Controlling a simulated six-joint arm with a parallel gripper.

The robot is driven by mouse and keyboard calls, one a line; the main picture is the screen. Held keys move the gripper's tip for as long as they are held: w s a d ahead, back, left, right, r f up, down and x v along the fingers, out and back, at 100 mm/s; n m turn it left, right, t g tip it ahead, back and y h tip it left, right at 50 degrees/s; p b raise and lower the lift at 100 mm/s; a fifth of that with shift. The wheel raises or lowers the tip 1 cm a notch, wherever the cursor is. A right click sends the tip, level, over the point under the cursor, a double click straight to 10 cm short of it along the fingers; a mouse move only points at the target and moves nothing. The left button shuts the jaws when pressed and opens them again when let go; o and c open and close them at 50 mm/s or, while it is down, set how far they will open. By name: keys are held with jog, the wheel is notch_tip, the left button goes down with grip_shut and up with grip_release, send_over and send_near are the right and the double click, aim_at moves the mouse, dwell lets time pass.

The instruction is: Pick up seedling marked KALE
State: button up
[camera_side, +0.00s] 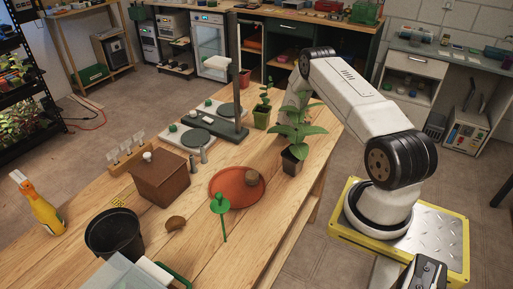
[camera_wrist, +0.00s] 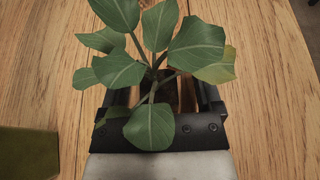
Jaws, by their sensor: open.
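A broad-leaved seedling (camera_side: 299,131) stands upright in a dark pot (camera_side: 293,160) near the right edge of the bench. A second, smaller-leaved seedling (camera_side: 264,98) stands behind it to the left in a green pot (camera_side: 261,119). I cannot read a KALE mark on either. In the wrist view the broad leaves (camera_wrist: 195,45) spread over my gripper (camera_wrist: 160,95). Its two dark fingers are apart, one on each side of the stem and pot area. Leaves hide most of the pot, so contact cannot be told. In the side view the fingers are hidden behind leaves.
A terracotta saucer (camera_side: 222,191) with a brown ball lies left of the dark pot. A green stake (camera_side: 222,210), brown box (camera_side: 160,183), black pot (camera_side: 113,232) and dark post (camera_side: 234,75) stand on the bench. A dull green surface (camera_wrist: 27,152) shows lower left in the wrist view.

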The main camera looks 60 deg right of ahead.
grip_shut()
dwell(0.3)
jog(key=shift+r, duration=0.7)
jog(key=s+a+r, duration=0.9)
jog(key=a+r, duration=0.1)
jog(key=r, duration=0.1)
jog(key=shift+s+r, duration=0.3)
dwell(0.5)
